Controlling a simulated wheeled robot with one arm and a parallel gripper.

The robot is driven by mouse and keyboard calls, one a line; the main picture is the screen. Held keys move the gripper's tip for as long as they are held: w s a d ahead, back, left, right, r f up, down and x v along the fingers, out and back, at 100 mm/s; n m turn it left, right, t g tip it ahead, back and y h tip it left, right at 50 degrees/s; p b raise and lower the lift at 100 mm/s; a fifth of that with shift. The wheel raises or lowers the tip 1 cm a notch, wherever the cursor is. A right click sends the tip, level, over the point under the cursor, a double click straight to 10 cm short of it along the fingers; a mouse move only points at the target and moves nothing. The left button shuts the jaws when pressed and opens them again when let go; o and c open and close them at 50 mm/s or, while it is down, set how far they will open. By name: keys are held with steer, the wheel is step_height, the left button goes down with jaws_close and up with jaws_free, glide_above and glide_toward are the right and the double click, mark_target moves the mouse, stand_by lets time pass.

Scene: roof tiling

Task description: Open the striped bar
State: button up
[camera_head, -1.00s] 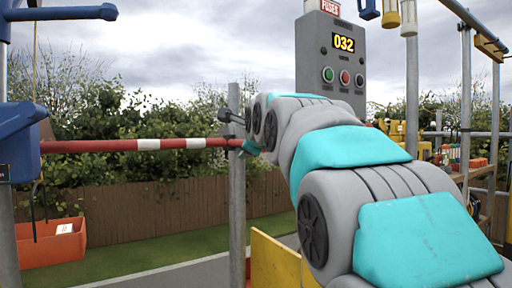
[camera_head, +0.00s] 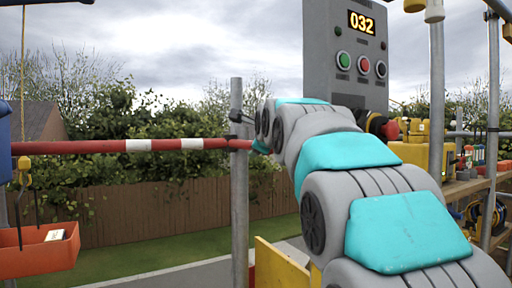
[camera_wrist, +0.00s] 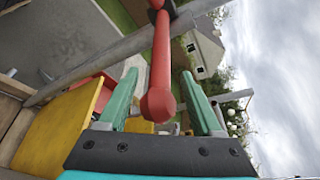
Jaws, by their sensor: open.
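The red-and-white striped bar (camera_head: 138,146) runs level across the left half of the head view, to a grey upright post (camera_head: 239,190). Its red end passes the post. In the wrist view the red bar (camera_wrist: 162,60) points toward me, with its rounded end between my two green fingers. My gripper (camera_wrist: 158,75) is open, with one finger on each side of the bar and gaps visible between. In the head view my gripper (camera_head: 261,147) is at the bar's right end, and its fingers are mostly hidden by my arm.
A grey control box (camera_head: 345,55) showing 032 stands behind my arm. An orange bin (camera_head: 38,250) hangs at the lower left. A yellow panel (camera_head: 278,265) is below the bar's end. Shelves with tools and scaffold poles (camera_head: 437,100) stand at the right.

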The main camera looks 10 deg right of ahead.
steer(key=shift+x, duration=2.45)
steer(key=shift+c, duration=0.4)
jaws_close()
